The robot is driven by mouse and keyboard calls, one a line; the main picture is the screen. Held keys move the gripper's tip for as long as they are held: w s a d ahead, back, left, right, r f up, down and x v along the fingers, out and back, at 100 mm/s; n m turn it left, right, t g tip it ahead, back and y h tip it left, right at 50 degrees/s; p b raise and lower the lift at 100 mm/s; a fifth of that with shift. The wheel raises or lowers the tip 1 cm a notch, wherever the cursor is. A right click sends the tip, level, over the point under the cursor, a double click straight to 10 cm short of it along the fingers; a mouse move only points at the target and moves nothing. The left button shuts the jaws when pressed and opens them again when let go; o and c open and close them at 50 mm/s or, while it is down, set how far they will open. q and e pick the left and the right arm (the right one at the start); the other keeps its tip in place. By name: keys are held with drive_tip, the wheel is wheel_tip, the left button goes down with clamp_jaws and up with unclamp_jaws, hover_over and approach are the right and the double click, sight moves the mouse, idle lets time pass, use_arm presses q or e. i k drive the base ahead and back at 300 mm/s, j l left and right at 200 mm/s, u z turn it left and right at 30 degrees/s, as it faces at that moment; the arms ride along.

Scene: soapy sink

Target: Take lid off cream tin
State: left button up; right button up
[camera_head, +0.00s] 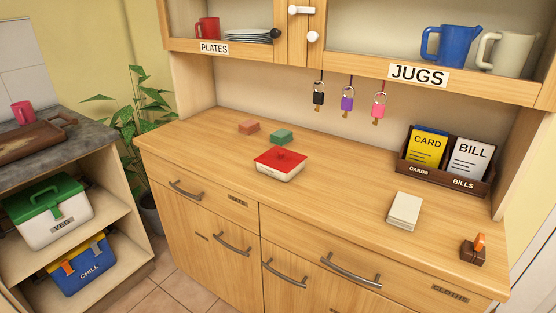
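A cream-coloured tin (270,173) with a red lid (281,160) stands on the wooden counter, left of its middle. The lid sits on top of the tin, with a thin strip of the cream side showing below it. What is inside the tin is hidden. Neither of my grippers is in view.
A cream pad-like object (404,211) and a small brown item (473,250) lie right. A card rack (447,177) stands at the back right. Keys (348,100) hang above the counter.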

sight(279, 158)
drive_tip(key=j+z, duration=0.1)
drive_tip(key=z, duration=0.8)
drive_tip(key=j+z, duration=1)
drive_tip(key=j, duration=0.3)
drive_tip(key=k+j+z, duration=0.15)
drive_tip(key=j, duration=0.3)
